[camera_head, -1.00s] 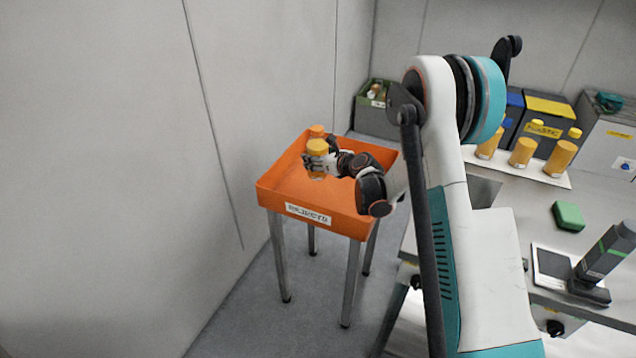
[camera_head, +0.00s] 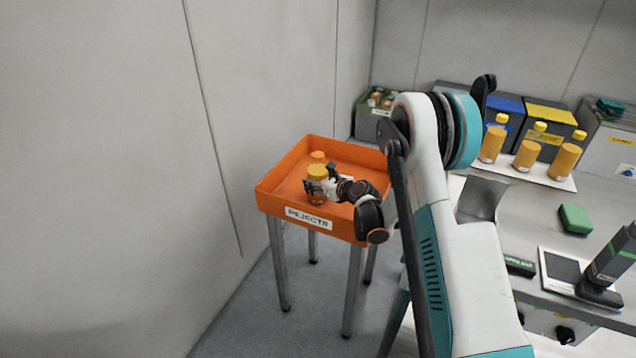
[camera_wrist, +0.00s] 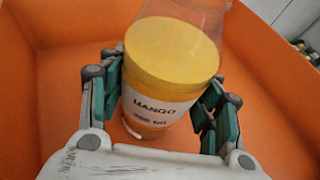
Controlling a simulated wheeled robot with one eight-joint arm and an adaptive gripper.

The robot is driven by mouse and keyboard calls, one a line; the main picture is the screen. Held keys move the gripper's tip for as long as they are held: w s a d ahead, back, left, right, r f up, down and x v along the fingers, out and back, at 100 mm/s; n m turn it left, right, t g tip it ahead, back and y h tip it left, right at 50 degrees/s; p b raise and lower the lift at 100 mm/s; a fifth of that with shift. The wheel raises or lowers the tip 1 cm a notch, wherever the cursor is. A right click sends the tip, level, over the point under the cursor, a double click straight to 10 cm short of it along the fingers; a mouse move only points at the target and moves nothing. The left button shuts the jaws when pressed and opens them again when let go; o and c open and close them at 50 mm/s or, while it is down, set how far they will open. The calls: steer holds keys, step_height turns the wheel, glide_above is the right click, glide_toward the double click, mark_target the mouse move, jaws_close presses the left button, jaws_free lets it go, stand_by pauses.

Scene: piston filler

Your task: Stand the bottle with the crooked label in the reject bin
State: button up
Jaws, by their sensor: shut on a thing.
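In the wrist view the bottle (camera_wrist: 160,105) shows a white label reading MANGO, which runs at a slant. The bottle looks about upright. I cannot tell whether its base touches the bin floor.
Several filled bottles (camera_head: 528,154) stand on a white mat on the bench at right. A green block (camera_head: 575,219) lies on the bench. The bin's right part is clear.

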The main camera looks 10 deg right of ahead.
steer(key=shift+f, duration=0.1)
steer(key=o, duration=1.6)
steer(key=shift+c, duration=0.2)
steer(key=shift+s+r, duration=0.15)
steer(key=shift+r, duration=0.05)
steer(key=p+v, duration=0.3)
steer(key=v, duration=0.9)
steer(key=s+a+r+n+g+h, duration=0.1)
steer(key=s+a+r+n+g, duration=0.1)
steer(key=s+r+n, duration=0.6)
steer(key=s+a+r+n+g+h, duration=0.1)
steer(key=s+a+r+n, duration=0.1)
steer(key=s+r+n, duration=0.7)
steer(key=s+d+r+n+g+h, duration=0.1)
steer(key=s+r+n, duration=0.1)
steer(key=s+n, duration=0.5)
steer(key=s+d+r+n+g+h, duration=0.1)
steer(key=s+n, duration=0.6)
steer(key=s, duration=0.7)
step_height(320, 180, up, 2)
steer(key=shift+s+r+h, duration=0.1)
steer(key=shift+s+h, duration=0.05)
steer(key=shift+h, duration=0.55)
